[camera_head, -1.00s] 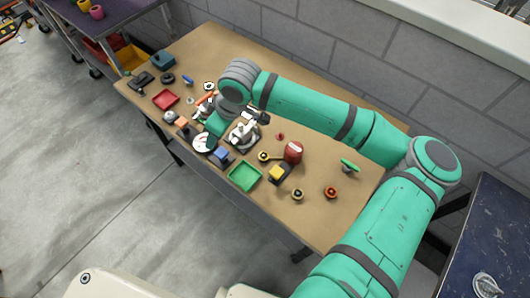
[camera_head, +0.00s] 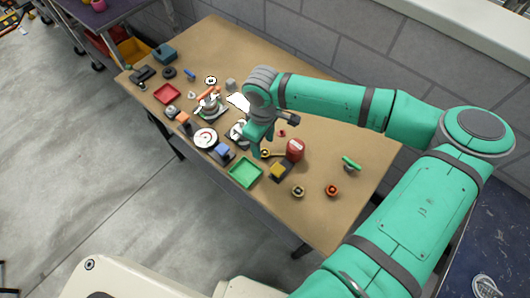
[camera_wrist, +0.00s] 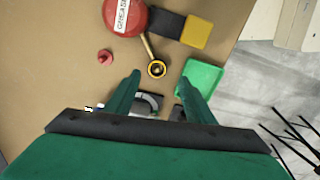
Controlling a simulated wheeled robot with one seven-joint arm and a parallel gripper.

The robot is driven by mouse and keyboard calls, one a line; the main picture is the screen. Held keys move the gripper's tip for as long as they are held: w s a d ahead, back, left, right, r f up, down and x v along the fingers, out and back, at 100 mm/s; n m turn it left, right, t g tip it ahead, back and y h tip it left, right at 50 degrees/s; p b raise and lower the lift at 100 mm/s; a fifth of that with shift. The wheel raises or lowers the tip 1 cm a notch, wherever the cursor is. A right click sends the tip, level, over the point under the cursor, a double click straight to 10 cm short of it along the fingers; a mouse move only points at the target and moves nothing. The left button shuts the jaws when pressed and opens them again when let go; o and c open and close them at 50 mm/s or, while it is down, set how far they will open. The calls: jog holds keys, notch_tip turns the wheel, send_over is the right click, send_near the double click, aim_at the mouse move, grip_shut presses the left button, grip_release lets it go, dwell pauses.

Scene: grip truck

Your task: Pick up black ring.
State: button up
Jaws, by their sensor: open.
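A small black ring-shaped thing (camera_head: 169,72) lies flat near the far left end of the table, and I take it for the black ring. It is not visible in the wrist view. My gripper (camera_head: 256,146) is over the middle of the table, well to the right of that ring. In the wrist view my gripper (camera_wrist: 160,79) shows two green fingers spread apart with nothing held between them. A brass piece with a yellow-rimmed round end (camera_wrist: 157,69) lies below, just beyond the fingertips. A grey and black object is partly hidden between the fingers.
A red can (camera_head: 295,149), a green tray (camera_head: 245,186) and a black and yellow block (camera_head: 278,172) stand near my gripper. A red tray (camera_head: 167,94), a dark teal box (camera_head: 164,53) and a white round dial (camera_head: 205,138) are further left.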

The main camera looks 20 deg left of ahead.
aim_at(265, 152)
jog(key=f, duration=0.3)
jog(key=shift+w+d+f, duration=0.2)
jog(key=shift+w+f, duration=0.1)
jog(key=shift+f, duration=0.65)
jog(key=shift+c, duration=0.5)
jog(key=c, duration=1.1)
jog(key=shift+r, duration=0.1)
jog(key=shift+c, duration=0.2)
